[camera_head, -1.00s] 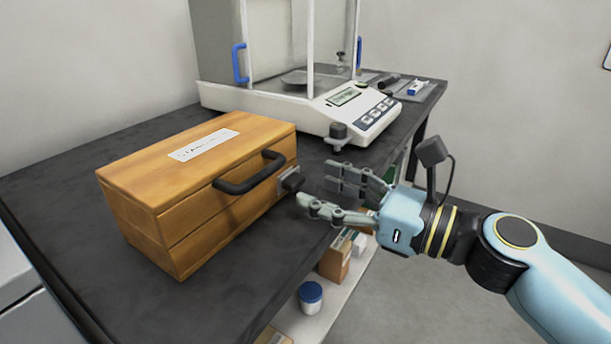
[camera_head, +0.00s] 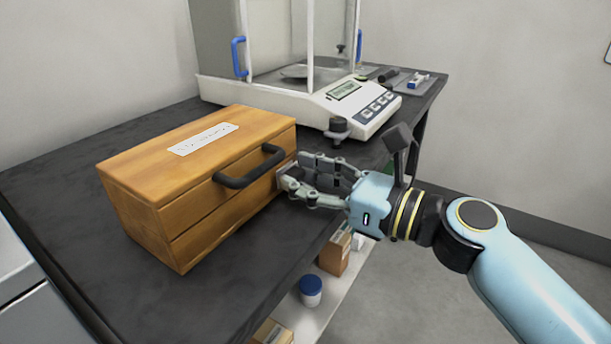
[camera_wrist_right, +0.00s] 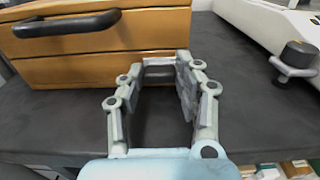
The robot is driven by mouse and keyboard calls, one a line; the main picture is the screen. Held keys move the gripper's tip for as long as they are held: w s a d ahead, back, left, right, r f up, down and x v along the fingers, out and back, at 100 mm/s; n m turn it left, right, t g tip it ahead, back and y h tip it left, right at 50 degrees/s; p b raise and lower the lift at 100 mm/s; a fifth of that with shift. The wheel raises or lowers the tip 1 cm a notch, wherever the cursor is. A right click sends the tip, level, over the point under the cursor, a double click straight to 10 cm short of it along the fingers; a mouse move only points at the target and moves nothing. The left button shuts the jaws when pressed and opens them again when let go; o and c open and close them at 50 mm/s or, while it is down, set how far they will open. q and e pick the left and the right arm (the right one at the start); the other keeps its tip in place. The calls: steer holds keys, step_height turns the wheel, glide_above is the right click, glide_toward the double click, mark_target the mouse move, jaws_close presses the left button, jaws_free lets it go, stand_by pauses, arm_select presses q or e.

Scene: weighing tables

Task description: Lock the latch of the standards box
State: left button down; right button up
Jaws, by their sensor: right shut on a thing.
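The wooden standards box (camera_head: 190,180) sits closed on the dark table, with a white label on its lid and a black handle (camera_head: 248,168) on its front. Its latch is at the right end of the front, and in the head view my fingers mostly cover it. The right wrist view shows the latch's pale metal plate (camera_wrist_right: 158,62) between my fingertips. My right gripper (camera_head: 294,173) is shut on the latch, with one finger on each side of it. It also shows in the right wrist view (camera_wrist_right: 159,76). My left gripper is out of view.
A balance (camera_head: 350,100) with a glass draft shield stands behind the box, its dark round foot (camera_head: 337,128) close beyond my gripper. A low shelf (camera_head: 318,310) below the table's edge holds a blue-lidded jar (camera_head: 311,291). The table left of the box is clear.

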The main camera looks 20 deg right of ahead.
steer(key=shift+n, duration=0.3)
steer(key=n+b, duration=0.1)
steer(key=n, duration=0.2)
steer(key=shift+f, duration=0.1)
steer(key=shift+a+n+b, duration=0.1)
steer(key=shift+n+b, duration=0.4)
steer(key=shift+n, duration=1.1)
steer(key=o, duration=1.1)
steer(key=shift+o, duration=0.2)
steer(key=shift+s, duration=0.15)
steer(key=v, duration=1.2)
